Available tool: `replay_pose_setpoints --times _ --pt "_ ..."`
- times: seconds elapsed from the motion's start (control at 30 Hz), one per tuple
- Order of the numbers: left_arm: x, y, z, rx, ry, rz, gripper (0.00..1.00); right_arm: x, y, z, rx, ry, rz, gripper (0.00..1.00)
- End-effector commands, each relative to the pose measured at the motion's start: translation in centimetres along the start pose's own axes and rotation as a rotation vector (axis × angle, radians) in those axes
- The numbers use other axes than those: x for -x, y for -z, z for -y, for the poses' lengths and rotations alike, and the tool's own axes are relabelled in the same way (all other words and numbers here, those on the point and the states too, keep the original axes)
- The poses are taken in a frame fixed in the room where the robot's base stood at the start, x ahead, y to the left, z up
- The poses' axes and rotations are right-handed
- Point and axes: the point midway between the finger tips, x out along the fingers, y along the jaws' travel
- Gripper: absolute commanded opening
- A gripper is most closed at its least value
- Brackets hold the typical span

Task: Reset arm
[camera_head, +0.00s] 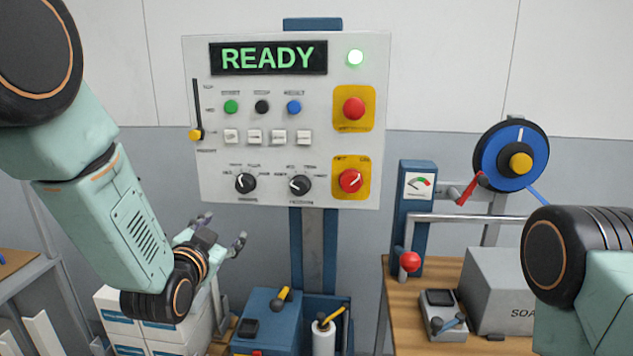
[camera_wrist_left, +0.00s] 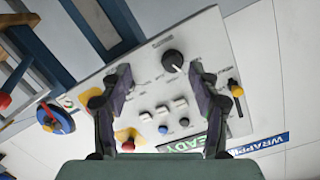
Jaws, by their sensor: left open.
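My left gripper (camera_head: 225,232) is in front of the lower left of the control panel in the head view, apart from it. In the left wrist view the left gripper (camera_wrist_left: 155,90) is open and empty, with the panel showing between its fingers.
A wooden bench (camera_head: 385,310) at right holds a grey box (camera_head: 500,290) and a small lever box (camera_head: 443,313). A blue wheel (camera_head: 500,172) stands behind it. A blue box (camera_head: 270,325) is below the panel. White boxes (camera_head: 125,325) stand at lower left.

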Motion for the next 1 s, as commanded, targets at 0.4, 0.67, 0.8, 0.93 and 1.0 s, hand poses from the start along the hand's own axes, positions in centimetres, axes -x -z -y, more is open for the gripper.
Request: replay_pose_setpoints --times 0.4,0.67,0.8,0.93,1.0 --pt "12.1 -22.7 -12.2 0.376 -0.191 0.662 0.62 -3.1 0.0 0.0 0.000 0.000 0.000 0.40" --pt "23.9 -33.4 -18.3 0.478 -0.239 1.054 0.62 -5.7 0.0 0.0 0.000 0.000 0.000 0.40" --pt "30.7 -37.8 -20.9 0.483 -0.270 1.241 0.62 -7.2 0.0 -0.1 0.000 0.000 0.000 0.40" --pt "35.2 -40.6 -22.6 0.473 -0.295 1.351 0.62 -8.3 0.0 -0.1 0.000 0.000 0.000 0.40" --pt "36.5 -41.6 -23.2 0.469 -0.303 1.384 0.62 -8.8 0.0 -0.1 0.000 0.000 0.000 0.40"
